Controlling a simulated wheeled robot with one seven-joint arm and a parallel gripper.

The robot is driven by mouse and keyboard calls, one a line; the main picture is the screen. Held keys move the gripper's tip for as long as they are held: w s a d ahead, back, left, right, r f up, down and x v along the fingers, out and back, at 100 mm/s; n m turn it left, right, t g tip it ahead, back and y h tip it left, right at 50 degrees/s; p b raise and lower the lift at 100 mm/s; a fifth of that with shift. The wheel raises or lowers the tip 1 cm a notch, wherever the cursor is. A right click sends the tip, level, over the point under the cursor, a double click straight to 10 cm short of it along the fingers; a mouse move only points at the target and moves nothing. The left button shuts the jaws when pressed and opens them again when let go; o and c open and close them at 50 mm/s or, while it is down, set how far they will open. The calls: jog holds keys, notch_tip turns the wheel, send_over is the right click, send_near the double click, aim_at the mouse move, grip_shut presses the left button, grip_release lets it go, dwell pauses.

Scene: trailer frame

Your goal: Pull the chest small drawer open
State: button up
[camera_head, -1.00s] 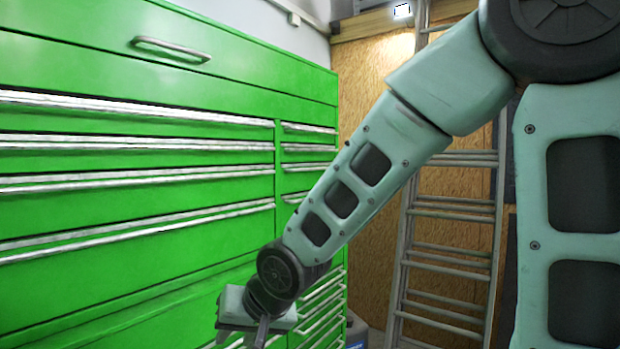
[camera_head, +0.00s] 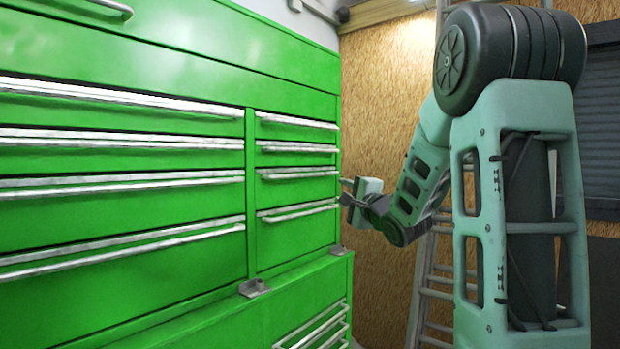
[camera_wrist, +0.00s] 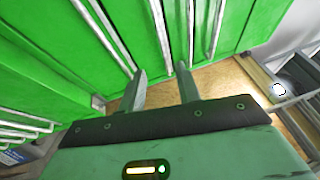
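The green chest (camera_head: 130,235) fills the left of the head view. Its small drawers (camera_head: 298,188) form a short column at the right end, each with a long silver handle; all look shut. My gripper (camera_head: 344,191) is at the right edge of this column, beside the handle ends, about level with the lower small drawers. In the wrist view my gripper (camera_wrist: 160,74) has its two fingers apart with nothing held between them. Several silver handles (camera_wrist: 160,35) run toward and past the fingertips there. I cannot tell whether a finger touches the chest.
Wide drawers (camera_head: 120,205) fill the chest's left part. A lower green section (camera_head: 300,310) with more handles juts out below, with a small grey bracket (camera_head: 254,288) on its top. A ladder (camera_head: 425,300) leans at the wood-board wall (camera_head: 380,90) behind my arm.

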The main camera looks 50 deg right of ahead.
aim_at(311, 175)
jog(key=p+x, duration=0.5)
jog(key=x, duration=1.2)
jog(key=shift+r, duration=0.1)
grip_shut()
